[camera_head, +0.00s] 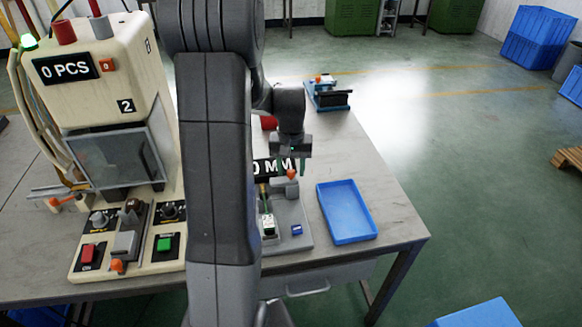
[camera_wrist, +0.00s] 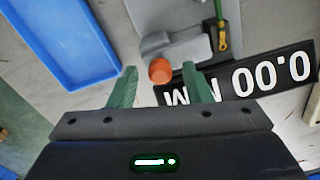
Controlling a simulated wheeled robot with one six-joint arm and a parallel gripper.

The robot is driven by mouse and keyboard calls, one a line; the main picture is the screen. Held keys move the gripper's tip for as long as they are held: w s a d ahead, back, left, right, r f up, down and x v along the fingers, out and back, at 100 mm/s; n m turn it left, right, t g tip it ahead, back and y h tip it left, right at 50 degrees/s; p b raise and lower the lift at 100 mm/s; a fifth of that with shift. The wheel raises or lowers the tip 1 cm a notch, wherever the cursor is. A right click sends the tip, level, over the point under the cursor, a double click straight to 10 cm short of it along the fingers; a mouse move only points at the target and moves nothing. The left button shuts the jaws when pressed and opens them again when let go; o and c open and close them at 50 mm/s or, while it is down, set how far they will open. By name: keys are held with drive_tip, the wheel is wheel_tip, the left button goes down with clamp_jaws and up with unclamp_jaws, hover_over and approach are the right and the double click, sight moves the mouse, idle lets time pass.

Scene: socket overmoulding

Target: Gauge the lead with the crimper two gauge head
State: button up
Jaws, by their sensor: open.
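The gauge (camera_head: 292,216) is a grey base on the table with a black display (camera_wrist: 240,77) that reads 0.00 MM, upside down in the wrist view. Its grey gauge head (camera_wrist: 185,50) carries an orange knob (camera_wrist: 160,70), which also shows in the head view (camera_head: 291,174). What looks like the lead, a thin green-yellow piece (camera_wrist: 222,36) with a brass-coloured end, lies beside the gauge head. My gripper (camera_wrist: 160,85) is open and empty, its green fingertips on either side of the orange knob. I cannot tell whether they touch it. My arm hides part of the gauge in the head view.
A blue tray (camera_head: 346,211) lies right of the gauge. A cream crimping machine (camera_head: 120,110) marked 2, showing 0 PCS, stands at the left. A small blue-and-black device (camera_head: 328,92) sits at the table's far end. Bare table (camera_head: 385,205) lies right of the tray.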

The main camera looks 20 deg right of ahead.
sight(275, 181)
clamp_jaws()
drive_tip(key=shift+w+a, duration=0.2)
drive_tip(key=shift+a, duration=0.55)
drive_tip(key=shift+w+a, duration=0.2)
drive_tip(key=shift+a, duration=0.5)
drive_tip(key=shift+w+a, duration=0.2)
drive_tip(key=shift+a, duration=0.55)
drive_tip(key=shift+c, duration=2.2)
unclamp_jaws()
drive_tip(key=o, duration=0.4)
drive_tip(key=shift+a, duration=0.15)
drive_tip(key=shift+o, duration=0.2)
drive_tip(key=shift+r, duration=0.15)
wheel_tip(275, 181, up, 14)
drive_tip(key=shift+f, duration=0.2)
